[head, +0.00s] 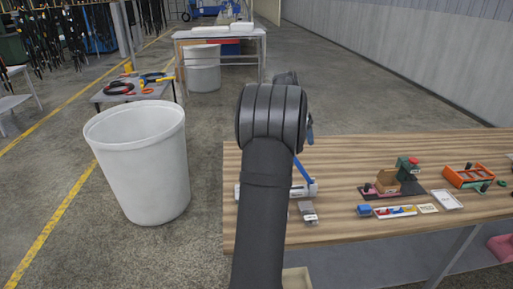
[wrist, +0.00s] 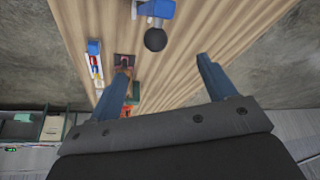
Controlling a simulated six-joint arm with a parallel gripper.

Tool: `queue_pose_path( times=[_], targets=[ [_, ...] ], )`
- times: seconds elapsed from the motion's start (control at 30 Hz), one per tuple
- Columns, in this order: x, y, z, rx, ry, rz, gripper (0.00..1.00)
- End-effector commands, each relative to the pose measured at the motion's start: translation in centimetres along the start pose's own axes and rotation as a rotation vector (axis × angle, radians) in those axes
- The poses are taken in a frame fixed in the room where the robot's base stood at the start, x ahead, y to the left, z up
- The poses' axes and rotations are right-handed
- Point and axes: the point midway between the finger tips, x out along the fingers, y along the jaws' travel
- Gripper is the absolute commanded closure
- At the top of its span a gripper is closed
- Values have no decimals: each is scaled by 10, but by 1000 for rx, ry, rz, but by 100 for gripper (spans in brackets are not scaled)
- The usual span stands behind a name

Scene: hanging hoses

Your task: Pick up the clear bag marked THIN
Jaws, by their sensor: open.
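My gripper (wrist: 163,64) is open in the wrist view, its two blue fingers spread wide with nothing between the tips. In the head view my dark arm covers most of it; a blue part shows at the arm's right, above the wooden table (head: 345,160). No bag with a readable THIN mark shows in either view. A small greyish flat item (head: 308,211) lies on the table just right of my arm; I cannot tell whether it is a clear bag. My arm hides part of the table's left side.
A white bin (head: 140,165) stands left of the table. A green-and-red device (head: 408,168), an orange tray (head: 468,176) and a white tray with coloured pieces (head: 395,212) sit on the table's right. A blue-and-white item with a black ball (wrist: 155,38) shows in the wrist view.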

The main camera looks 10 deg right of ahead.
Motion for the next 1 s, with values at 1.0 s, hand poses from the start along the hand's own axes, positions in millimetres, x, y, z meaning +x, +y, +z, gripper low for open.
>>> queue_pose_path(
  times=[1.0],
  targets=[
    [7, 38, 141, -1031, -364, -208, 24]
  ],
)
